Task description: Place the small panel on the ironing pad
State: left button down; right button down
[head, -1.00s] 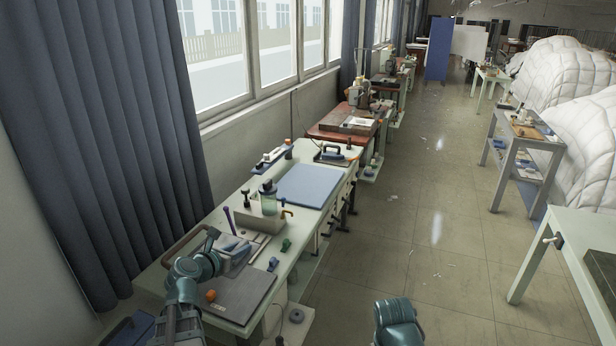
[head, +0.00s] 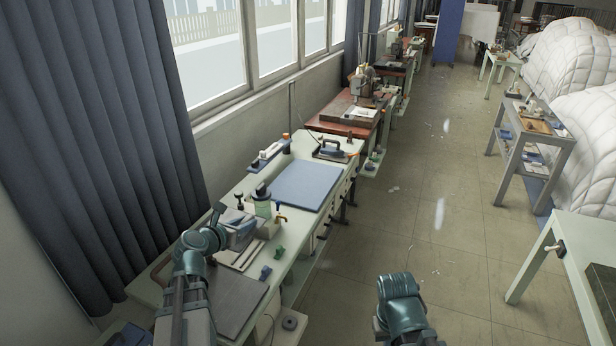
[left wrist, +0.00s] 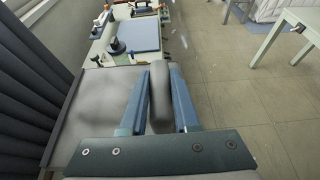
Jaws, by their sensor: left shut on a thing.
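The blue ironing pad (head: 305,186) lies flat on the pale workbench. It also shows at the top of the left wrist view (left wrist: 140,35). My left gripper (head: 240,230) is over the near part of the bench, short of the pad. In the left wrist view its two blue fingers (left wrist: 160,100) are shut on a grey, rounded slab (left wrist: 160,90), seen edge-on, which I take to be the small panel. In the head view my arm and gripper largely hide it. My right arm shows at the bottom, but its gripper is not in view.
A dark grey board (head: 236,300) lies on the bench's near end. An iron (head: 330,148) stands beyond the pad.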

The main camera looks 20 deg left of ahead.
aim_at(305, 181)
jog(key=i+l, duration=0.1)
jog(key=i, duration=0.5)
jog(key=i+l, duration=0.1)
jog(key=i, duration=0.5)
jog(key=i+j, duration=0.1)
jog(key=i, duration=1.1)
jog(key=j, duration=0.05)
